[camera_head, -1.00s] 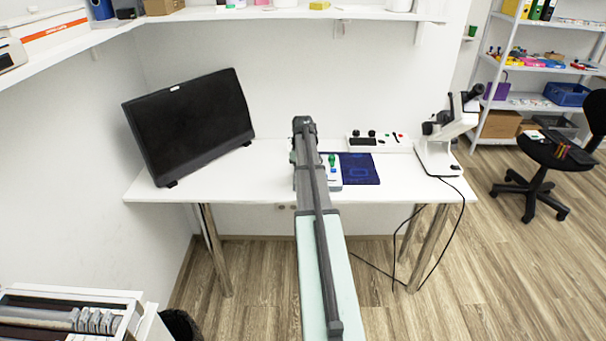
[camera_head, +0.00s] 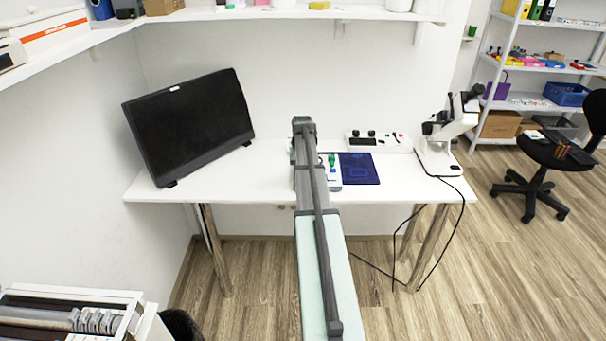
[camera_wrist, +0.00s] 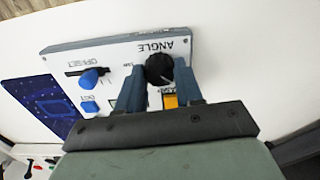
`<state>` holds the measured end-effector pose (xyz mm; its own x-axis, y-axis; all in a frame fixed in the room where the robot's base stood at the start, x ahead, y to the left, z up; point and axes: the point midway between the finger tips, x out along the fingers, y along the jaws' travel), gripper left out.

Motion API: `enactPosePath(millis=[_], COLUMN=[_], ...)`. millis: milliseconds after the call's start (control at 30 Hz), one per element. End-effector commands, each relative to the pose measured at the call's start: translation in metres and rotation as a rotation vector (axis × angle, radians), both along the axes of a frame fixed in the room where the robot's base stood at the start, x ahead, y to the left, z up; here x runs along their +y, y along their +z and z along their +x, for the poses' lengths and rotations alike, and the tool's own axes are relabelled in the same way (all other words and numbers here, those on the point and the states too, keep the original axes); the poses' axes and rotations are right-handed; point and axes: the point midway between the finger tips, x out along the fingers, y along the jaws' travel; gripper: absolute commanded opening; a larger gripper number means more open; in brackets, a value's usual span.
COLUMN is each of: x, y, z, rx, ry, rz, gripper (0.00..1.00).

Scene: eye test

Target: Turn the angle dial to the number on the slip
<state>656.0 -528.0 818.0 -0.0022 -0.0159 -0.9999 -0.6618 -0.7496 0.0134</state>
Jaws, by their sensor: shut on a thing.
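The angle dial (camera_wrist: 159,70) is a round black knob on a white panel (camera_wrist: 120,57), under the printed word ANGLE, which appears upside down in the wrist view. My gripper (camera_wrist: 159,66) has its two blue fingers on either side of the dial and is shut on it. The scale and the number the dial points at cannot be read. The panel also shows at the table's middle in the head view (camera_head: 334,183), where my arm hides the dial and the fingers. I cannot make out a slip with a number in either view.
On the panel are a blue OFFSET knob (camera_wrist: 90,78), a blue button (camera_wrist: 90,107) and an orange part (camera_wrist: 170,101) between the fingers. A dark blue mat (camera_head: 360,168) lies beside it. A monitor (camera_head: 190,125), control box (camera_head: 378,142) and microscope (camera_head: 440,140) stand around.

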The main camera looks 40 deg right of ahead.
Motion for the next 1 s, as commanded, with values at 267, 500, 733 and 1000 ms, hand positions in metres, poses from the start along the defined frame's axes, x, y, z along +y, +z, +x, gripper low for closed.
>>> enactPosePath(millis=[267,500,733,1000], x=[0.0006,0.0006,0.0007,0.0007], y=[0.0001,0.0001,0.0001,0.0001], z=[-0.0004,-0.0004,-0.0005,-0.0005], rx=[-0.001,-0.002,-0.002,-0.002], ry=[-0.195,-0.291,-0.326,-0.330], rz=[-0.001,-0.002,-0.002,-0.002], gripper=[0.05,0.05,0.05,0.05])
